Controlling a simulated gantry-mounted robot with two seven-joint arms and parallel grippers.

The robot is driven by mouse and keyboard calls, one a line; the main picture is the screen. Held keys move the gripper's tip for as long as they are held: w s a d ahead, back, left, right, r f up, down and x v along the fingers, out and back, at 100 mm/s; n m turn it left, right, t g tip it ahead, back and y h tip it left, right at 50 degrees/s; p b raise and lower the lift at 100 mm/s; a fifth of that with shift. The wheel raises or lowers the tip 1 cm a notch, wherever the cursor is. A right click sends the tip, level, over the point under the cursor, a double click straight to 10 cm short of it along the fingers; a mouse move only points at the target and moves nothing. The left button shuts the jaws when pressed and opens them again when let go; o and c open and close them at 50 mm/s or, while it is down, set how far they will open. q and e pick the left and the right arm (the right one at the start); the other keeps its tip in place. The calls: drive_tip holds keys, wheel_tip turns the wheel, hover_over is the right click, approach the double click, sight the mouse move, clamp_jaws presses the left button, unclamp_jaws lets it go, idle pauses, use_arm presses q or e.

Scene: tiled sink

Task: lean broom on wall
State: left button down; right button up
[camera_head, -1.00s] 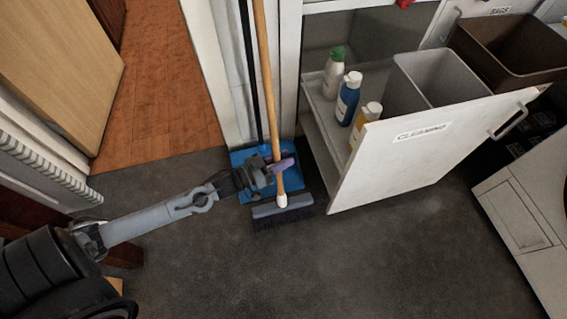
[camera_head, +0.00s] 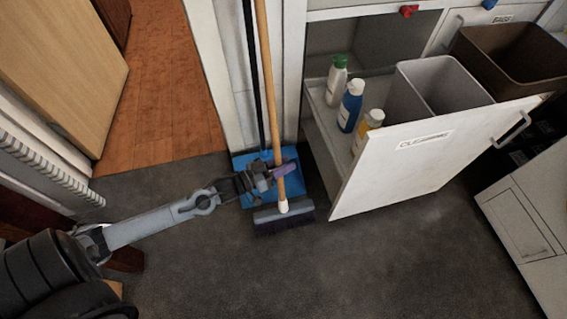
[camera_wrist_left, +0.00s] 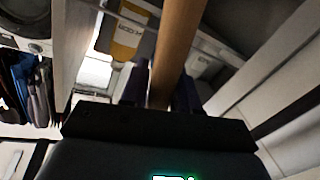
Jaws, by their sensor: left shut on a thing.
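The broom (camera_head: 265,70) stands nearly upright by the wall strip beside the cabinet. Its wooden stick runs up out of the head view, and its grey head with dark bristles (camera_head: 284,216) is low by the floor. My left gripper (camera_head: 281,169) is shut on the stick a little above the broom head. In the left wrist view the stick (camera_wrist_left: 178,50) passes between the fingers. The white wall (camera_head: 228,80) is behind the broom; I cannot tell whether the stick touches it. My right gripper is not in view.
A blue dustpan (camera_head: 246,161) with a dark handle stands behind the broom. An open drawer marked CLEANING (camera_head: 425,150) with bottles (camera_head: 350,104) and a grey bin (camera_head: 445,84) juts out at right. Dark floor (camera_head: 330,275) in front is clear.

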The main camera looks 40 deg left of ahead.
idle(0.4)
use_arm(q)
drive_tip(key=c, duration=0.8)
unclamp_jaws()
drive_tip(key=shift+w+f, duration=0.1)
drive_tip(key=shift+f, duration=0.1)
